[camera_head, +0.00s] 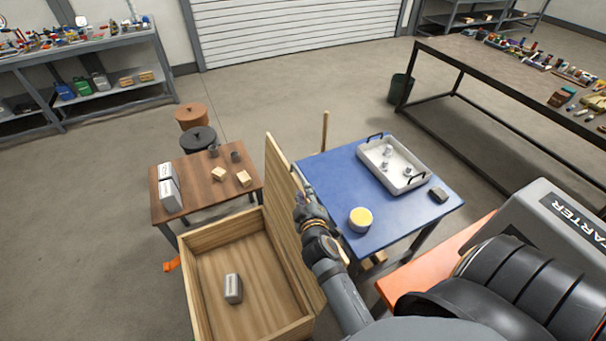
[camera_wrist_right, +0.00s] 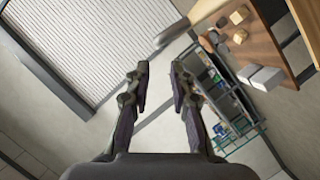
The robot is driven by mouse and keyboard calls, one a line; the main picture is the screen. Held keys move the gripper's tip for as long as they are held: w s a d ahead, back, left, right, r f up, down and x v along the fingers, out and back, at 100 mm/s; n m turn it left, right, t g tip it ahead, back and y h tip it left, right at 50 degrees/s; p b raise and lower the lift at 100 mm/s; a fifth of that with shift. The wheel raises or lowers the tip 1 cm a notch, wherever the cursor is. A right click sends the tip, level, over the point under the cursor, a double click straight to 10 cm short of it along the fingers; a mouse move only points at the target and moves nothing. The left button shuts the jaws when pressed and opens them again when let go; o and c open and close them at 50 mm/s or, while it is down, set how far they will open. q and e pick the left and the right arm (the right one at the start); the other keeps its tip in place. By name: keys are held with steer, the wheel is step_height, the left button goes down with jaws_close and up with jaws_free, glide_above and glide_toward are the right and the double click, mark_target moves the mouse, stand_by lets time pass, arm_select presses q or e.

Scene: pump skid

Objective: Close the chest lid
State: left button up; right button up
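The wooden chest (camera_head: 222,229) stands open on the floor in the head view. Its lid (camera_head: 281,180) stands steeply upright along the chest's right side. A grey block (camera_head: 233,288) lies on the chest floor. My right gripper (camera_head: 301,198) is at the right, outer side of the lid, close to it; I cannot tell whether it touches. The right wrist view shows its two fingers (camera_wrist_right: 159,75) apart with nothing between them. I cannot clearly make out the lid in that view. My left gripper is not in view.
A blue table (camera_head: 330,180) stands close right of the lid, with a yellow-topped tub (camera_head: 360,219), a tray (camera_head: 374,172) and a dark block (camera_head: 438,195). A brown table (camera_head: 205,187) stands behind the chest with blocks and grey boxes.

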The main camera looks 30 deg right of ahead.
mark_target(300, 174)
steer(key=b+x, duration=0.3)
steer(key=x, duration=0.7)
steer(key=shift+s+f, duration=0.1)
steer(key=shift+f, duration=0.05)
steer(key=shift+w+d, duration=0.3)
jaws_close()
